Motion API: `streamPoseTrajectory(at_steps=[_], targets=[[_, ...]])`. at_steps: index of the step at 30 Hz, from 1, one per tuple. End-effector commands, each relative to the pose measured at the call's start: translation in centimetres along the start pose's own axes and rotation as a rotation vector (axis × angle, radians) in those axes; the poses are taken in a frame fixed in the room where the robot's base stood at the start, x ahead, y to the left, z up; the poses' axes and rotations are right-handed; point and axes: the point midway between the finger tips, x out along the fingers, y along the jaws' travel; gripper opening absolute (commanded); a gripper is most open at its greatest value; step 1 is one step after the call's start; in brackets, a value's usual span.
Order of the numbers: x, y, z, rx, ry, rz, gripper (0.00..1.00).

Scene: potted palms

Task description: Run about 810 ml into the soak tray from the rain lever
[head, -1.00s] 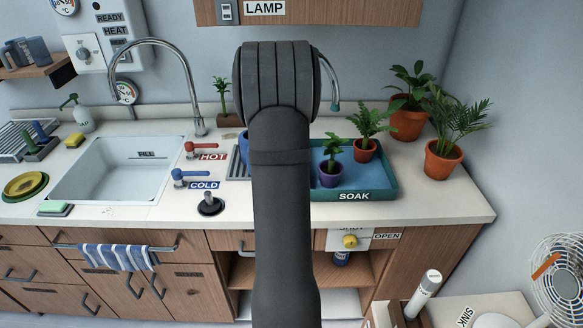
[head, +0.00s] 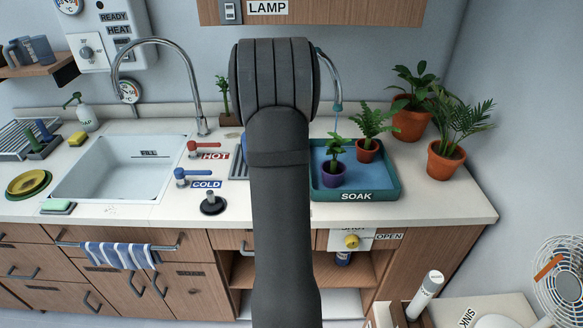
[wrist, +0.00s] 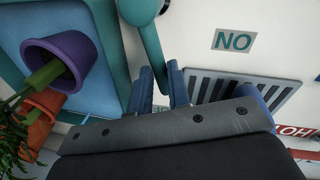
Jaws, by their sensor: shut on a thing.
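The teal soak tray (head: 385,194) stands on the counter right of my arm, with a blue inside. A purple pot (head: 333,181) and a small terracotta pot (head: 367,155) with plants stand in it. A curved, teal-tipped spout (head: 337,106) hangs above the tray, and a thin stream of water falls from it. In the wrist view, my gripper (wrist: 161,85) has its blue fingers shut on the teal rain lever (wrist: 152,40), beside the tray's rim. My own arm hides gripper and lever in the head view. The water's depth in the tray cannot be read.
A slotted drain grate (wrist: 215,88) and a NO label (wrist: 234,40) lie right of the lever in the wrist view. The sink (head: 115,170), with red HOT (head: 200,149) and blue COLD levers (head: 190,175), is left of my arm. Larger potted palms (head: 447,160) stand right of the tray.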

Motion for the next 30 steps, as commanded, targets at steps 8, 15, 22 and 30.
streamPoseTrajectory(at_steps=[8,15,22,30], targets=[[-0.1,0.0,0.0,-0.007,0.002,0.0,0.0],[-0.1,0.0,0.0,-0.006,0.002,0.0,0.39],[-0.3,0.0,0.0,-0.006,0.003,0.0,0.39],[-4.7,0.0,-0.1,-0.006,0.007,0.001,0.39]])
